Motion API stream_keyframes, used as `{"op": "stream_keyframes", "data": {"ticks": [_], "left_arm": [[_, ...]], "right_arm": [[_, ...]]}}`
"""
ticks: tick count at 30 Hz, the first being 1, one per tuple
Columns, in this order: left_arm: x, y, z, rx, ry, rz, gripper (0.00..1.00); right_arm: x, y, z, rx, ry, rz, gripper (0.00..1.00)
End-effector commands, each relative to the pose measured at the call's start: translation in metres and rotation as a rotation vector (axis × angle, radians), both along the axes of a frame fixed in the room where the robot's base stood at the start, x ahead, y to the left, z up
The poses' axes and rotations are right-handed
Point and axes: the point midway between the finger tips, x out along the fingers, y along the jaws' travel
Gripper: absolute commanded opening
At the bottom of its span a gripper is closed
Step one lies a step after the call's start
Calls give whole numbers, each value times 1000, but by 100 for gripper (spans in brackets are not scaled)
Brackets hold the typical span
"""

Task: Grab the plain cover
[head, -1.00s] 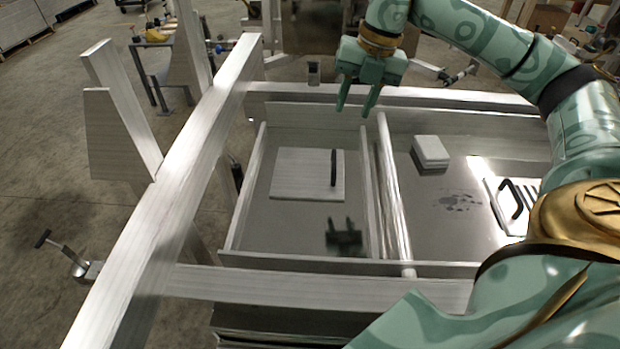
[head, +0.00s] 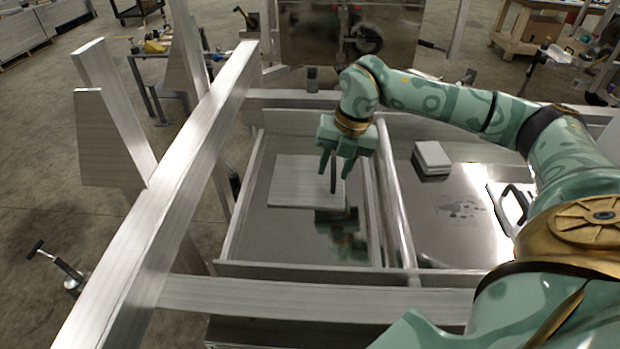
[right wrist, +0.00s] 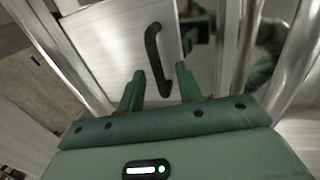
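The plain cover (head: 293,187) is a flat pale brushed-metal plate with a black bar handle (head: 333,173). It lies in the left bay of the trailer in the head view. My right gripper (head: 334,175) is above it, open, its green fingers on either side of the handle. In the right wrist view, the cover (right wrist: 115,45) is ahead, and its curved black handle (right wrist: 154,50) reaches down between the two spread fingertips (right wrist: 160,82). Clear gaps show beside the handle there. My left gripper is not in view.
The bay has raised metal walls and a round rail (head: 393,205) on its right. Beyond the rail lie a small pale block (head: 431,156) and another cover with a dark handle (head: 515,203), partly behind my arm. A long beam (head: 165,205) crosses at left.

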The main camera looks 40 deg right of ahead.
Motion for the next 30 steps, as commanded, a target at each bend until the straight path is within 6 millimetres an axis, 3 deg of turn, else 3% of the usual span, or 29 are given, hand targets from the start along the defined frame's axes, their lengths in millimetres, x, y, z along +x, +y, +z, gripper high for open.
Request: {"op": "stream_keyframes", "data": {"ticks": [3, 7, 8, 20, 26, 30], "left_arm": [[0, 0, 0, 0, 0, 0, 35], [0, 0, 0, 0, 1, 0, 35], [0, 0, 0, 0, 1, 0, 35], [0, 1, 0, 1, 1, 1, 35], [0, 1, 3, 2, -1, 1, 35], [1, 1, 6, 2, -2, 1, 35]], "right_arm": [[0, 0, 0, 0, 0, 0, 35], [0, 0, 1, -1, -1, 0, 2], [0, 0, 1, -1, -1, 0, 0], [1, 0, 5, -1, -2, 1, 0], [1, -1, 30, -1, -6, -1, 0], [-13, 15, 59, -1, -7, 5, 0]]}}
